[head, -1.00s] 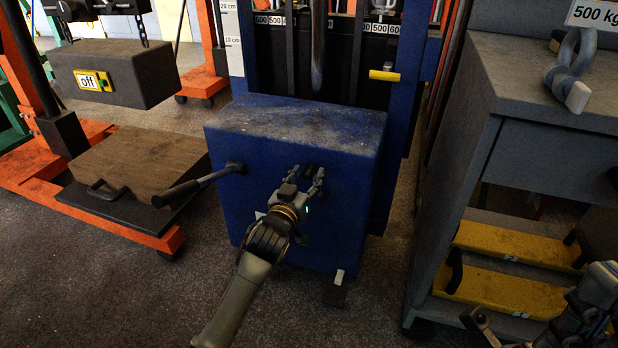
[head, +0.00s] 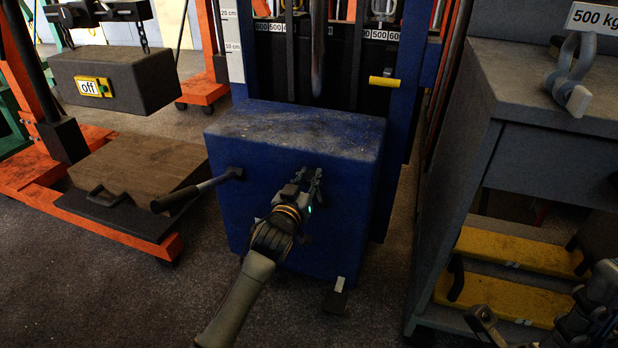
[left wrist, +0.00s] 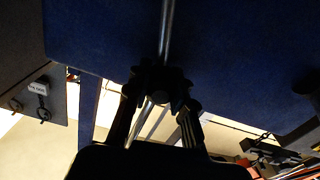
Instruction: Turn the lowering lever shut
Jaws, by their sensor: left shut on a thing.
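The lowering lever (left wrist: 165,35) shows in the left wrist view as a thin metal rod running down the blue face to a dark part between my fingers. In the head view it is hidden behind my left gripper (head: 314,180), at the front of the blue housing (head: 290,128). My left gripper is shut on the lever, and its fingers also show in the left wrist view (left wrist: 160,95). My right gripper (head: 500,325) is only partly in view at the lower right, away from the housing; its jaw opening is unclear.
A black-gripped handle (head: 180,195) sticks out left from the housing. A small pedal (head: 336,297) is low at its front. A grey cabinet (head: 480,130) with yellow steps (head: 510,250) stands right. An orange-framed lift with a wooden block (head: 135,170) stands left. The floor in front is bare.

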